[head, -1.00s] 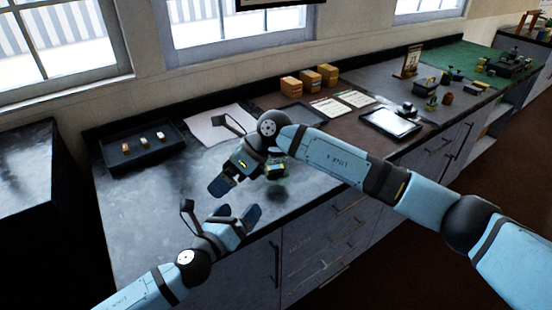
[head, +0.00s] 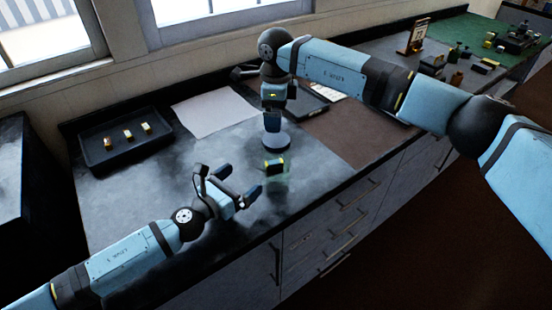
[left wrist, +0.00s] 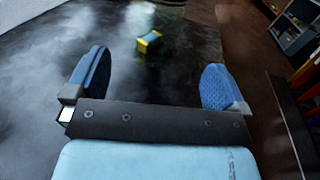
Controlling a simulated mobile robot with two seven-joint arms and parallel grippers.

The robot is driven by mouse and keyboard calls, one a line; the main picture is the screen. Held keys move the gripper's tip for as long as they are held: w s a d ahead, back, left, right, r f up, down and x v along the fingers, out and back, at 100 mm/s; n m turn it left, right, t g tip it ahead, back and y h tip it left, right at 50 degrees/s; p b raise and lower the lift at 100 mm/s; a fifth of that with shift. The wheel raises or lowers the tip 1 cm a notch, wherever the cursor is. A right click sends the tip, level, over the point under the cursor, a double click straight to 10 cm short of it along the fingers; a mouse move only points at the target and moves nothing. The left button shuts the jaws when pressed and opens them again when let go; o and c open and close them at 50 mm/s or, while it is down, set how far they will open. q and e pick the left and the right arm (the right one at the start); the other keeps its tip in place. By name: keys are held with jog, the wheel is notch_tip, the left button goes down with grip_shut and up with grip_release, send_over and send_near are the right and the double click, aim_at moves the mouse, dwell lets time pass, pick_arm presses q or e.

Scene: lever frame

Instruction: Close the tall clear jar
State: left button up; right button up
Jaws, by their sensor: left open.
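The tall clear jar (head: 277,184) stands on the dark counter, showing as a faint greenish see-through shape. A small black and yellow block (head: 274,167) is at the jar; I cannot tell whether it is inside. The block also shows in the left wrist view (left wrist: 149,42). My right gripper (head: 276,128) points down above and behind the jar, shut on a round blue-grey lid (head: 277,142), apart from the jar. My left gripper (head: 228,189) is open and empty, left of the jar and low over the counter. Its two blue fingers (left wrist: 154,88) stand wide apart.
A black tray (head: 94,163) with several small yellow blocks lies at the back left. A pale sheet (head: 214,110) lies behind the jar, and a dark tablet-like tray (head: 308,107) sits behind my right gripper. The counter's front edge runs close in front of the jar.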

aim_at(267, 159)
pick_arm(q)
jog(key=x, duration=1.3)
jog(key=shift+w+d, duration=0.15)
jog(key=shift+w, duration=0.05)
jog(key=c, duration=1.5)
jog(key=shift+c, duration=0.2)
pick_arm(e)
jog(key=shift+f, duration=0.15)
jog(key=shift+f, duration=3.85)
